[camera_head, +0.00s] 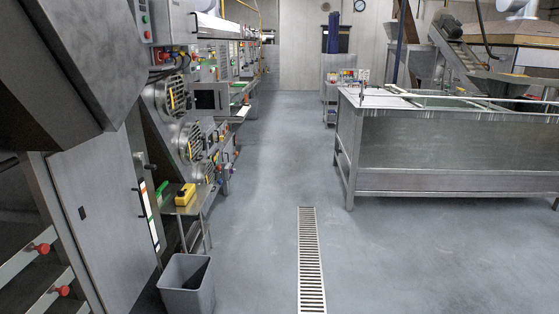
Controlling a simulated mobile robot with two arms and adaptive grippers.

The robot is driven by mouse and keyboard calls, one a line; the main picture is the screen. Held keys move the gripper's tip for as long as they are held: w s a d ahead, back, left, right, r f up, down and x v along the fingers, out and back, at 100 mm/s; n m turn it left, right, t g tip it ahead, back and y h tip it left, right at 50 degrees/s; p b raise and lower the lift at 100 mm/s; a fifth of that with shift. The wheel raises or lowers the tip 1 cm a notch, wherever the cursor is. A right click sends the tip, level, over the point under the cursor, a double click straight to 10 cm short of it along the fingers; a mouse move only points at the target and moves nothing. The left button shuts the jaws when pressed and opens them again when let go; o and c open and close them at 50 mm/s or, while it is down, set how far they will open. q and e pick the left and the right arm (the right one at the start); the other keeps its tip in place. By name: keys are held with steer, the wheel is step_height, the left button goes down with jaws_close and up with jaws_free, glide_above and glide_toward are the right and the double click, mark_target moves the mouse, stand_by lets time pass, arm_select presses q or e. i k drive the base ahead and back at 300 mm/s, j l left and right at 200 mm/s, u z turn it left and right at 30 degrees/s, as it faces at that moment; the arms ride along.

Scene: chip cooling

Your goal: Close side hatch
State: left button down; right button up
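A tall flat grey metal panel (105,220) that looks like the side hatch stands at the left, on the large steel machine (85,60). It has a small dark latch or slot on its face. To its left, a dark opening shows slanted metal rails with red knobs (42,248). The panel seems to stand open beside this opening, but its hinge side and exact angle are hard to tell. Neither of my grippers is in view, and nothing is seen touching the panel.
A grey bin (187,285) stands on the floor right of the panel. Behind it is a small steel table with a yellow object (185,194). A floor drain (310,260) runs along the clear aisle. A large steel tank (450,150) stands at the right.

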mark_target(212, 99)
steer(key=i+j+z, duration=0.15)
steer(key=i, duration=1.7)
